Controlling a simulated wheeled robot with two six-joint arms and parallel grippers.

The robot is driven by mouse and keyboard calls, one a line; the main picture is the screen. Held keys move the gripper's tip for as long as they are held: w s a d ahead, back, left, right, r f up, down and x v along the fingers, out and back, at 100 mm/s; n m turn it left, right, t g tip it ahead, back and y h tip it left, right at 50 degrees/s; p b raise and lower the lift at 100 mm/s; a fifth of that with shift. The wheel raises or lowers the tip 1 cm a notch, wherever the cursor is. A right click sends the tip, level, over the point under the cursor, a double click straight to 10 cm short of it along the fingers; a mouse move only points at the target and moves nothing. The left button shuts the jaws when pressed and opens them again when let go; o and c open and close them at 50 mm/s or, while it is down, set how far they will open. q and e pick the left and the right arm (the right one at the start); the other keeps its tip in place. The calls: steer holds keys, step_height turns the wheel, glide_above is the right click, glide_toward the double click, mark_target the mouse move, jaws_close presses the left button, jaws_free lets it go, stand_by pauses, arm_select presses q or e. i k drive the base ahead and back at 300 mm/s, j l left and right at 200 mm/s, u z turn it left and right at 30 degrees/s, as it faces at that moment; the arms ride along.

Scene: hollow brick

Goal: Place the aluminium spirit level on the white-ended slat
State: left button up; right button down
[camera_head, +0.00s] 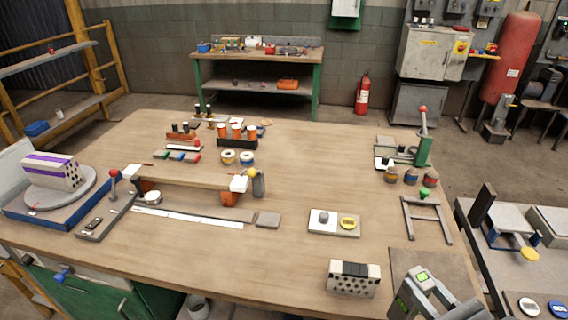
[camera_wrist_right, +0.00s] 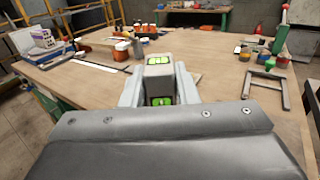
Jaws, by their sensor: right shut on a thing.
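My right gripper (camera_head: 424,292) is at the front right of the table in the head view. It is shut on the aluminium spirit level (camera_head: 421,274), a grey body with bright green vials. In the right wrist view the level (camera_wrist_right: 158,64) sits between the two pale fingers of the gripper (camera_wrist_right: 158,82). The white-ended slat (camera_head: 188,177) lies at the left middle of the table, raised on orange supports, well to the left of the gripper. A yellow knob and grey cylinder stand at its right end. My left gripper is not in view.
A perforated brick (camera_head: 353,279) lies left of my right gripper. A board with a yellow disc (camera_head: 348,223) and a grey frame (camera_head: 426,219) lie farther back. A long white strip (camera_head: 187,217) lies before the slat. A turntable (camera_head: 60,192) stands far left.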

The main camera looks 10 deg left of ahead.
mark_target(162, 172)
steer(key=i+j+u, duration=0.15)
steer(key=u, duration=0.2)
steer(key=i+j+u, duration=0.15)
steer(key=j+u, duration=0.2)
steer(key=i+j+u, duration=0.2)
steer(key=u, duration=0.15)
